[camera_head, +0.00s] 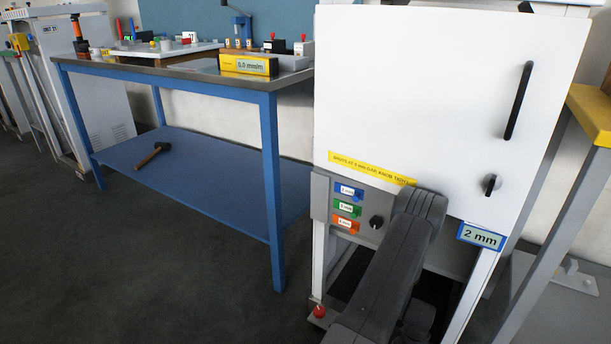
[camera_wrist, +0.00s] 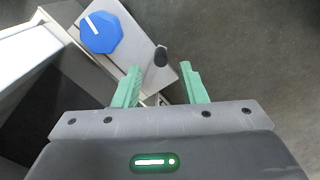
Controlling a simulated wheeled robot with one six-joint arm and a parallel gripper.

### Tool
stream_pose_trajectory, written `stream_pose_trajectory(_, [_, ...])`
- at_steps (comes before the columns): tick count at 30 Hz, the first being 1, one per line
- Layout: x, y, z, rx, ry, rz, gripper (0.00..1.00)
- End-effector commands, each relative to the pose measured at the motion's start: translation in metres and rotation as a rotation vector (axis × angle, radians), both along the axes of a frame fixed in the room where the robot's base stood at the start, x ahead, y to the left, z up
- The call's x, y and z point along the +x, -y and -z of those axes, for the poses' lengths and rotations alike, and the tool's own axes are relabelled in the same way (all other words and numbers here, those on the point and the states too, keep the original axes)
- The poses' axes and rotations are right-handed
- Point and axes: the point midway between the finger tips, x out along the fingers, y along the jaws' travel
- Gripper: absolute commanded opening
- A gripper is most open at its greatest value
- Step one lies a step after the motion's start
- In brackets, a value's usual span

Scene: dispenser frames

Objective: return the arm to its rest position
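My arm (camera_head: 395,265) is dark grey and reaches up from the bottom of the head view in front of a white cabinet (camera_head: 440,90). My gripper is not seen in the head view. In the wrist view my gripper (camera_wrist: 159,72) has two green fingers spread apart with nothing held between them. A black knob (camera_wrist: 161,56) shows beyond the gap between the fingertips, and I cannot tell how far off it is. A blue eight-sided knob (camera_wrist: 101,33) with a white line sits on a grey panel at upper left, apart from the fingers.
The cabinet front carries a black handle (camera_head: 518,100), a "2 mm" display (camera_head: 481,236) and coloured labels (camera_head: 347,209). A blue workbench (camera_head: 190,76) stands at left, with a hammer (camera_head: 151,155) on its lower shelf. A yellow-topped frame (camera_head: 593,112) is close at right. Floor at lower left is clear.

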Motion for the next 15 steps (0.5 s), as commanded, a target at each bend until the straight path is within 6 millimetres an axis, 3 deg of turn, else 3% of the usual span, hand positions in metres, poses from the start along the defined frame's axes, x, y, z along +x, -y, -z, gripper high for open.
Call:
stream_pose_trajectory(1, [0.0, 0.0, -0.016, 0.0, 0.001, 0.0, 0.38])
stream_pose_trajectory(14, [0.001, 0.001, -0.102, -0.001, 0.002, 0.0, 0.38])
stream_pose_trajectory(15, [-0.001, -0.001, -0.087, 0.001, -0.002, 0.0, 0.38])
